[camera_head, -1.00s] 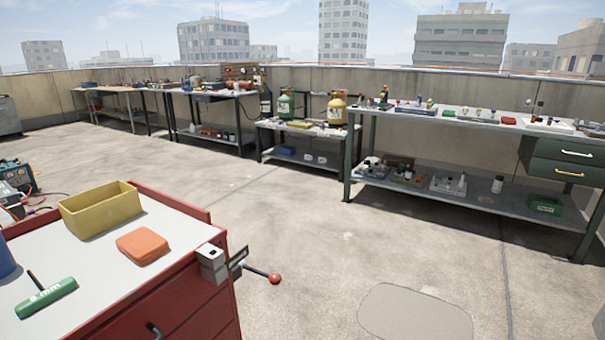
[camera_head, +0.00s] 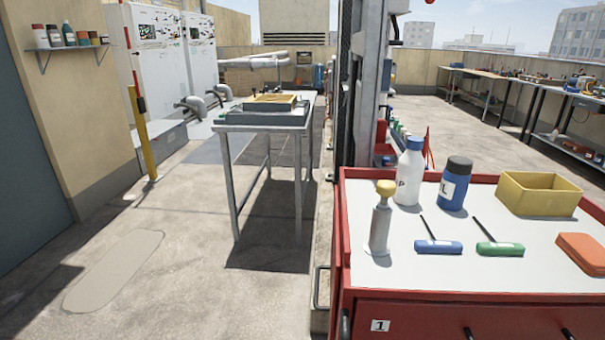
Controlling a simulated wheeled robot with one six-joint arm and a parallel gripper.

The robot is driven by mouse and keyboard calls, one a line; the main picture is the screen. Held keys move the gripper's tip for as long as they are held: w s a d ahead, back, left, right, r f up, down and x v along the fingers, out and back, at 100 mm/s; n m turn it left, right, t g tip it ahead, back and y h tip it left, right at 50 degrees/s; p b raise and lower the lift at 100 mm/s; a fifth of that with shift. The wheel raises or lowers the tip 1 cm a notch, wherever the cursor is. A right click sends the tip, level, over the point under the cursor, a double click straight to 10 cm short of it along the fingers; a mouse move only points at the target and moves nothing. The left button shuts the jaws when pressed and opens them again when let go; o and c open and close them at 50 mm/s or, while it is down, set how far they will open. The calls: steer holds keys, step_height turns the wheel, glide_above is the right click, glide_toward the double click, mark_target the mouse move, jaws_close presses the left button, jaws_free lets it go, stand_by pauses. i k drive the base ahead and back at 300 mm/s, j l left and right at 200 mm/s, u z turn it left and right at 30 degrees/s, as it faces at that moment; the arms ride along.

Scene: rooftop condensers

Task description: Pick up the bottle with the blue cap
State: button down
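A white bottle (camera_head: 408,176) with a blue cap (camera_head: 414,144) stands upright on the white top of the red cart (camera_head: 450,304), near its back left. A letter, which looks like "P", shows on its side. Just to its right, apart from it, stands a blue bottle (camera_head: 454,186) with a black cap and a white label marked "L". My gripper is not in view.
On the cart are a grey cylinder with a yellow knob (camera_head: 381,220), a blue-handled tool (camera_head: 438,246), a green-handled tool (camera_head: 499,248), a yellow bin (camera_head: 540,196) and an orange block (camera_head: 584,252). A metal table (camera_head: 265,127) stands beyond. Floor at left is clear.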

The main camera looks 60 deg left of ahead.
mark_target(411, 164)
steer(key=u, duration=1.6)
steer(key=k+j, duration=0.05)
steer(key=j, duration=0.05)
